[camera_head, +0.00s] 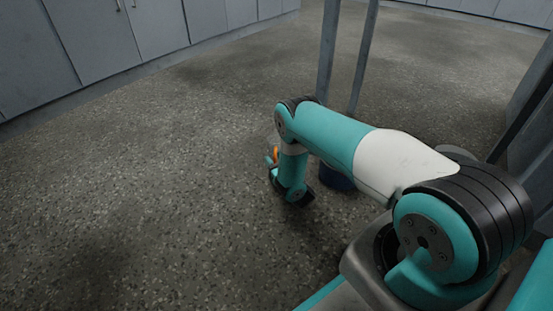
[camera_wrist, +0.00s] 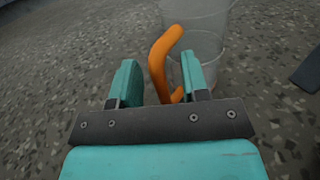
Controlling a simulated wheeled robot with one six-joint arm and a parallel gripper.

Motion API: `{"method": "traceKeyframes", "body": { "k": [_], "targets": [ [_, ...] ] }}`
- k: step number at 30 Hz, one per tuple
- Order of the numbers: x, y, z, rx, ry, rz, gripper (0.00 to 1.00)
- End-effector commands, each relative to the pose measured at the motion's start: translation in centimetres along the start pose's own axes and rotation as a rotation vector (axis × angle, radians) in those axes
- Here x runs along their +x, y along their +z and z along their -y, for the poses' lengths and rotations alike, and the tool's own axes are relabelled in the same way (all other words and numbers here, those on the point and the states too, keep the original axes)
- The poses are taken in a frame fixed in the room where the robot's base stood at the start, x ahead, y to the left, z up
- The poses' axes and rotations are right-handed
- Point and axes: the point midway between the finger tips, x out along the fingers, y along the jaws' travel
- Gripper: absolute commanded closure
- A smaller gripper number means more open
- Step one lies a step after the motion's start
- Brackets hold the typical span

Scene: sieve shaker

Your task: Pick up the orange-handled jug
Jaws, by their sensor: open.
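The jug (camera_wrist: 205,42) is clear and see-through, with an orange handle (camera_wrist: 157,62) on its left side in the wrist view. My gripper (camera_wrist: 160,78) is open, and its two teal fingers stand apart. In the wrist view the handle shows in the gap between them, closer to the right finger, which overlaps part of the jug. I cannot tell whether the handle touches that finger. In the head view only a bit of the orange handle (camera_head: 276,153) shows at the left of my wrist. My arm hides most of the jug there.
A dark blue object (camera_head: 335,178) stands on the floor partly behind my arm. Grey metal legs (camera_head: 327,55) rise behind it. Grey cabinets (camera_head: 90,40) line the back left. The speckled floor (camera_head: 150,190) on the left is clear.

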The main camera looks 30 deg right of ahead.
Motion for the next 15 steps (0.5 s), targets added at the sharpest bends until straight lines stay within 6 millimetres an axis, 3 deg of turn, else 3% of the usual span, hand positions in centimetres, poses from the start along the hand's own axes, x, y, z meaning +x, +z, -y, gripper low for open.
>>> {"method": "traceKeyframes", "body": {
  "k": [4, 9, 10, 15],
  "targets": [
    [-0.02, 0.08, 0.00, 0.000, 0.000, 0.000, 0.58],
    [-0.03, 0.07, 0.01, 0.000, 0.000, 0.000, 0.97],
    [-0.03, 0.06, 0.01, 0.000, 0.000, 0.000, 1.00],
    [0.00, 0.11, 0.02, -0.001, 0.000, 0.001, 1.00]
  ]
}}
